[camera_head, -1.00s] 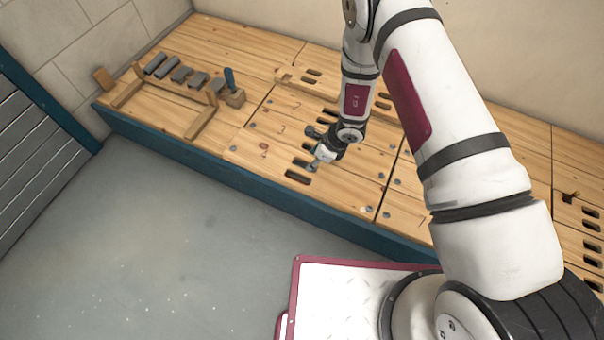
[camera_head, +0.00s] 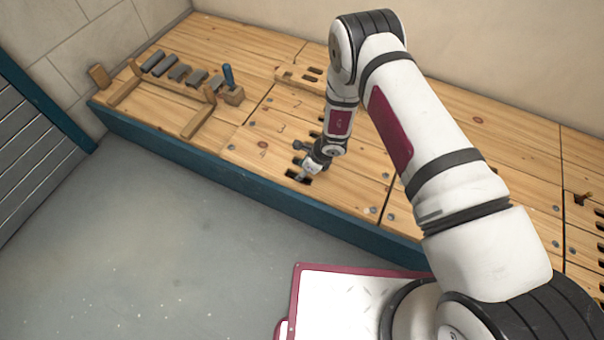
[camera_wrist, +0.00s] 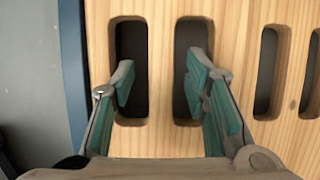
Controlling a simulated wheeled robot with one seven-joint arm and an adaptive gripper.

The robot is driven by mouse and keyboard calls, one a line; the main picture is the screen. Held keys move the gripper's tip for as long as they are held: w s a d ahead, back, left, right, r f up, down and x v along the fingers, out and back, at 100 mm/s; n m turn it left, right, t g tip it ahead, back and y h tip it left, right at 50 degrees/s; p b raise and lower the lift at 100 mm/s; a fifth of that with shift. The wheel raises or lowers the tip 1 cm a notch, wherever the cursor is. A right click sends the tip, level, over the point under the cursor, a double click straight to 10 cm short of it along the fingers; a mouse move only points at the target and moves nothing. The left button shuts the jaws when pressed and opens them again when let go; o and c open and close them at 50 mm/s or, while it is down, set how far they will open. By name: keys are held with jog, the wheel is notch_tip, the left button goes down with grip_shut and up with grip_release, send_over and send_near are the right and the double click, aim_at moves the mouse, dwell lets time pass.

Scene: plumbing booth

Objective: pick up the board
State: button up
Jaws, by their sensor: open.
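A light wooden board (camera_wrist: 160,142) with oblong slots fills most of the wrist view. It looks like part of the slotted bench top (camera_head: 262,152) in the head view; I cannot tell whether it is a separate piece. My gripper (camera_wrist: 160,82) is open, with its green-padded fingers pointing at two neighbouring slots and the wood strip between them. I cannot tell whether the fingertips are inside the slots or just above them. In the head view my gripper (camera_head: 305,167) is low over the slots near the bench's front edge.
At the bench's left end stand a wooden rack (camera_head: 165,93) with several grey pieces and a wooden block with a blue handle (camera_head: 229,78). Grey floor (camera_head: 150,240) lies in front of the blue bench edge.

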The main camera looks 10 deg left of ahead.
grip_shut()
dwell(0.4)
